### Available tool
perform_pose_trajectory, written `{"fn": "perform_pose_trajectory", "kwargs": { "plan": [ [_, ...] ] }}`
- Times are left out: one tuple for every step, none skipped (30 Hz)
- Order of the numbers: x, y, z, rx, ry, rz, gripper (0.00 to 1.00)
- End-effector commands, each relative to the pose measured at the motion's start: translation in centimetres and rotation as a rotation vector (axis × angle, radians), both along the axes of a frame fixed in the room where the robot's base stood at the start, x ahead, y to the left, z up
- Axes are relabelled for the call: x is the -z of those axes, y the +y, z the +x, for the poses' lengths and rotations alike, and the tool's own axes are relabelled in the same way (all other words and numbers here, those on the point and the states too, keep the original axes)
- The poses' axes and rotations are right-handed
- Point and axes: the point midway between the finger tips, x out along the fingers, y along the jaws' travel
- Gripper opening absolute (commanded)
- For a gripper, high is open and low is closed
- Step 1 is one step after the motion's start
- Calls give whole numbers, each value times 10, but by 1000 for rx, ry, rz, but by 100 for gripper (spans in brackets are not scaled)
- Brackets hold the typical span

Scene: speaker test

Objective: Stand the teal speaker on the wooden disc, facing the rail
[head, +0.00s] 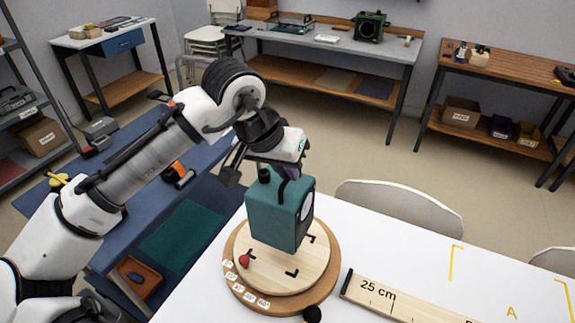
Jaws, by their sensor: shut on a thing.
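The teal speaker (272,212) is a box, held upright over the wooden disc. Its pale round front (307,204) is turned to the right of the picture, roughly along the table. My gripper (286,172) is shut on the top of the speaker; its fingertips are partly hidden. The wooden disc (270,282) is light wood with black corner marks and a red knob (244,261) at its left edge. It lies on a darker round base (328,283) with small labels. I cannot tell whether the speaker's bottom touches the disc. The wooden rail (420,312), marked 25 cm, lies right of the disc.
The white table (395,250) is clear behind the rail, with yellow corner marks (453,262) at right. A black ball-shaped thing (312,313) stands at the base's front edge. A pale chair back (400,206) stands behind the table. A blue bench (190,205) is at left.

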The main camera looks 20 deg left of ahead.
Motion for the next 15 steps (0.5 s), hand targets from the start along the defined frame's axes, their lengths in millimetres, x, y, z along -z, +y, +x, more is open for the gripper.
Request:
{"fn": "perform_pose_trajectory", "kwargs": {
  "plan": [
    [4,0,0,-1,-3,0,0],
    [5,0,0,-1,-3,0,0],
    [8,0,0,-1,-3,0,0],
    [10,0,0,-1,-3,0,0],
    [11,0,0,-1,-3,0,0],
    [14,0,0,-1,-2,1,0],
    [16,0,0,-1,-2,1,0],
    [18,0,0,-1,-2,1,0],
    [20,0,0,-1,-2,1,0],
    [22,0,0,0,-2,0,0],
    [24,0,0,0,-2,0,0],
    [26,0,0,0,-2,0,0],
    [28,0,0,0,-2,0,0],
    [29,0,0,-1,-2,1,0],
    [32,0,0,-1,-2,1,0]
  ]
}}
